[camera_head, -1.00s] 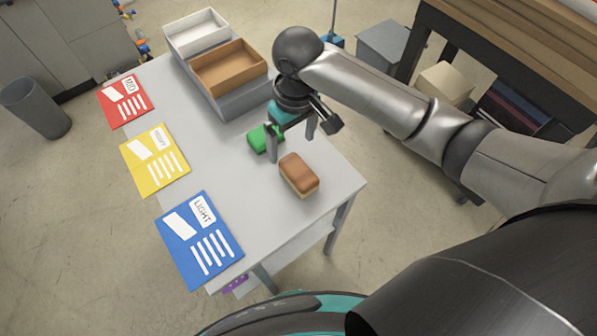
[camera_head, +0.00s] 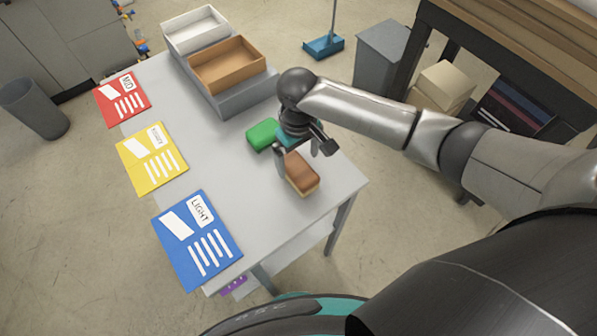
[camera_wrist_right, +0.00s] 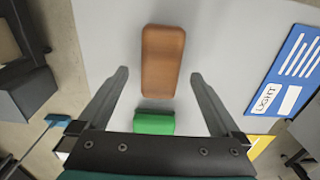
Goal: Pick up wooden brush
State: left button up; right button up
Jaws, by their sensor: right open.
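The wooden brush (camera_head: 302,174) lies on the grey table with its brown back up and a paler band along its lower side. It also shows in the right wrist view (camera_wrist_right: 162,60), between and beyond the fingertips. My right gripper (camera_head: 298,164) is open and empty, with its fingers at the far end of the brush. In the right wrist view the open fingers (camera_wrist_right: 158,73) stand to either side of the brush's line, with a gap on each side. My left gripper is not in view.
A green block (camera_head: 262,135) lies just beyond the brush, also in the wrist view (camera_wrist_right: 154,123). Blue (camera_head: 222,262), yellow (camera_head: 135,178) and red (camera_head: 108,112) cards lie along the table's left edge. Brown (camera_head: 236,82) and white (camera_head: 190,43) trays stand at the back.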

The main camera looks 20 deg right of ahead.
aim_at(299, 167)
notch_tip(299, 167, down, 4)
jog(key=shift+s+f+b, duration=0.1)
jog(key=shift+f+b, duration=0.05)
jog(key=shift+b, duration=0.25)
jog(key=shift+c, duration=0.4)
jog(key=c, duration=1.4)
